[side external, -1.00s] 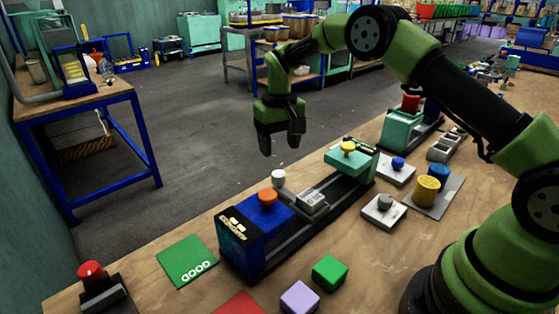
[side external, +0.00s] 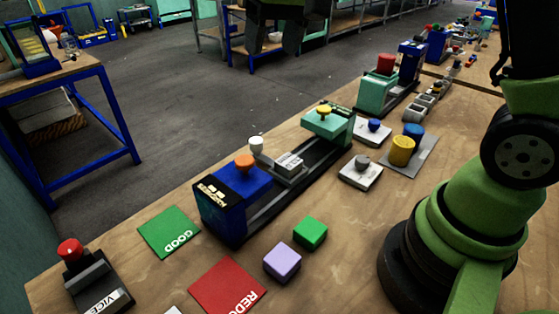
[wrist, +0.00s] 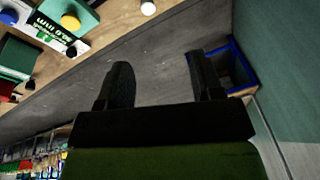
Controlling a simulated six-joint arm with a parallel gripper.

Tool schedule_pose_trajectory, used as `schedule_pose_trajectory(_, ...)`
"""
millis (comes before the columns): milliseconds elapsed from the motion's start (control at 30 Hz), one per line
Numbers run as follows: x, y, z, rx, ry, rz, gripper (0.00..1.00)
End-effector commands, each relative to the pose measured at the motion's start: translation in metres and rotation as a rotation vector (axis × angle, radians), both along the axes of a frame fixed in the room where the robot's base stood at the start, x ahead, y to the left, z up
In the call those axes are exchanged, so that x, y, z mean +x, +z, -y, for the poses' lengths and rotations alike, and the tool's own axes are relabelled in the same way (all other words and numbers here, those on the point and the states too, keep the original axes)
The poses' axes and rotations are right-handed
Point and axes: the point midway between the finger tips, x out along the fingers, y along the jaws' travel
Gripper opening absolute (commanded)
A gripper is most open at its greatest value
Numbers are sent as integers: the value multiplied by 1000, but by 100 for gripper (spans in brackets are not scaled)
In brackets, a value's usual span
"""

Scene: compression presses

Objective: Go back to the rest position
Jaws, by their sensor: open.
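My gripper (side external: 276,42) hangs at the top edge of the side view, high up, with only its lower part in frame. In the wrist view its two dark fingers (wrist: 162,78) stand well apart with nothing between them. It is clear of everything on the bench. Below it the long vice-like press (side external: 236,208), with a blue body and an orange knob, lies on the wooden bench (side external: 350,255). No part is held.
A green GOOD mat (side external: 168,232), a red mat (side external: 228,287), a lilac block (side external: 282,262) and a green block (side external: 310,232) lie in front. A red-button box (side external: 92,280) stands at left. A blue-framed table (side external: 60,75) stands beyond open floor.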

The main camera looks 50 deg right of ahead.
Motion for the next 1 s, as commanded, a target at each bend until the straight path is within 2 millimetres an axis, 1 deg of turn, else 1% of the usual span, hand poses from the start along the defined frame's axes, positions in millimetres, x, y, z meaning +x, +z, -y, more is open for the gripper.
schedule_pose_trajectory(33,-18,16,-3,9,-2,38,60)
schedule_pose_trajectory(100,-41,31,-7,23,-9,83,60)
schedule_pose_trajectory(167,-63,41,-11,38,-14,123,60)
schedule_pose_trajectory(200,-77,45,-13,46,-17,147,60)
schedule_pose_trajectory(333,-124,53,-19,77,-31,230,60)
schedule_pose_trajectory(400,-147,51,-21,92,-38,270,60)
schedule_pose_trajectory(500,-174,45,-24,113,-48,319,60)
schedule_pose_trajectory(600,-191,39,-26,126,-54,354,60)
schedule_pose_trajectory(700,-201,34,-27,134,-57,373,60)
schedule_pose_trajectory(800,-204,31,-27,138,-60,380,60)
schedule_pose_trajectory(1000,-204,31,-27,138,-60,379,60)
